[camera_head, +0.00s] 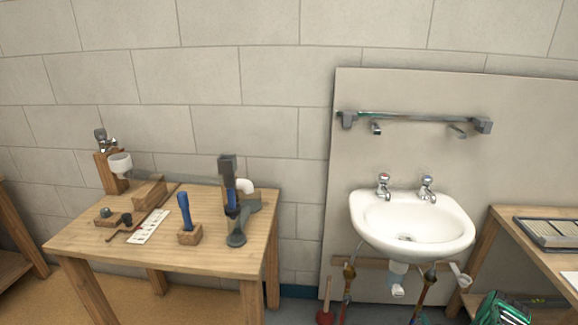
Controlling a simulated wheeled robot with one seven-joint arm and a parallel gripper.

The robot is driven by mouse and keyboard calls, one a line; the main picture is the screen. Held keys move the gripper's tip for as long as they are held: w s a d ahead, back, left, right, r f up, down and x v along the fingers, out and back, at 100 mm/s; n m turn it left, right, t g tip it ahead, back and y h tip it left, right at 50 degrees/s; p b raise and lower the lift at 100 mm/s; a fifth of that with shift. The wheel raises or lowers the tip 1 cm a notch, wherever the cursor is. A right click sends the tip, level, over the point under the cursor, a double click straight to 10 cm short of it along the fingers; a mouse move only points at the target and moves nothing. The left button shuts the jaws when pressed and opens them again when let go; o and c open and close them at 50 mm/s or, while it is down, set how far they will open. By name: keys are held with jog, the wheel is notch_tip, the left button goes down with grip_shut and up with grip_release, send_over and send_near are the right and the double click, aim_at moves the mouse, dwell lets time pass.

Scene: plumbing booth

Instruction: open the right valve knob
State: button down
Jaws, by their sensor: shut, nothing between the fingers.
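A white sink (462,238) is mounted on a pale panel at the right. Two chrome taps stand on its back rim. The right tap (427,196) has a knob (427,181) on top with a bluish cap. The left tap (383,193) has a reddish cap. Below the sink, a left pipe fitting (349,272) and a right pipe fitting (429,273) show on the supply pipes. They are too small to tell whether they have knobs. How far any knob is turned cannot be told. My gripper is not in view.
A wooden table (100,240) at the left holds a blue-handled tool (184,210), a tall dark tool (229,180) and pipe parts. A rail (415,118) is above the sink. Another table (497,228) stands at the right, with a green bag (500,309) below. A plunger (325,312) stands under the sink.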

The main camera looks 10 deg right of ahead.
jog(key=shift+w+d, duration=0.25)
jog(key=shift+w, duration=0.65)
jog(key=shift+w+a+f, duration=0.15)
jog(key=shift+a+f, duration=0.4)
jog(key=shift+a, duration=0.25)
dwell(0.4)
jog(key=shift+r, duration=0.15)
jog(key=shift+w+a+r, duration=0.1)
jog(key=shift+a+r, duration=0.05)
jog(key=shift+a, duration=0.05)
jog(key=s+a, duration=0.1)
jog(key=s, duration=0.5)
jog(key=shift+a, duration=0.25)
